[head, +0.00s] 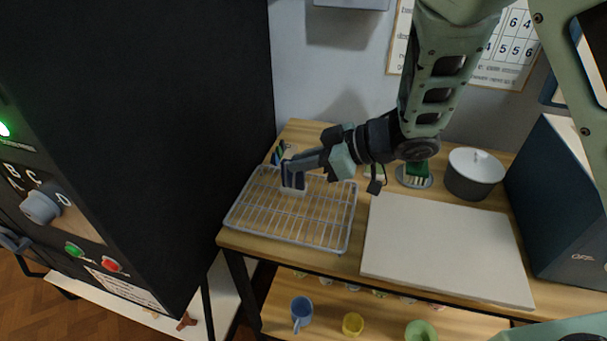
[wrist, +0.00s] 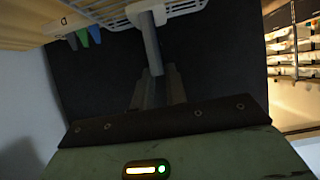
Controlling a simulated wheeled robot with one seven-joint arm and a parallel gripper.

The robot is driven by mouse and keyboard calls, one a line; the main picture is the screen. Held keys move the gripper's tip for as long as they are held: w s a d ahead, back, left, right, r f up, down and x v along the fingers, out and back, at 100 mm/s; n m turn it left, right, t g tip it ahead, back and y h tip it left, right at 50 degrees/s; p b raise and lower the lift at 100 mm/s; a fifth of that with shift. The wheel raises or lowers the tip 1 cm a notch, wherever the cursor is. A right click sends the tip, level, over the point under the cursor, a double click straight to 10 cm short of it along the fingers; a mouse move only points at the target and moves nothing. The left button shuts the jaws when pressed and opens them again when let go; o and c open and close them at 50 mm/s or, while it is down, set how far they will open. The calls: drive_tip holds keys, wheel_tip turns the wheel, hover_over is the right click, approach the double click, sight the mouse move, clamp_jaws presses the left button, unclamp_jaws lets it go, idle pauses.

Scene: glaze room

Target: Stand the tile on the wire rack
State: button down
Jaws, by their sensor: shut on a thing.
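The wire rack (head: 291,222) lies on the left end of the wooden bench in the head view, and part of it shows at the top of the wrist view (wrist: 105,12). My gripper (head: 297,168) is over the rack's far half, shut on the tile (head: 293,189). The tile looks dark with a pale lower end, and stands roughly upright below the fingers. In the wrist view the tile (wrist: 151,42) shows nearly edge-on, its pale end against the rack. I cannot tell whether it touches the wires. The fingers hide part of it.
A tall black cabinet (head: 150,120) with knobs stands close left of the rack. A pale board (head: 440,250) lies to the right. Behind it are a lidded grey pot (head: 473,174) and a green sponge-like block (head: 416,169). Cups, including a blue mug (head: 301,311), stand on the lower shelf.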

sight(305, 175)
drive_tip(key=shift+f, duration=1.75)
drive_tip(key=c, duration=1.4)
unclamp_jaws()
drive_tip(key=shift+f, duration=0.1)
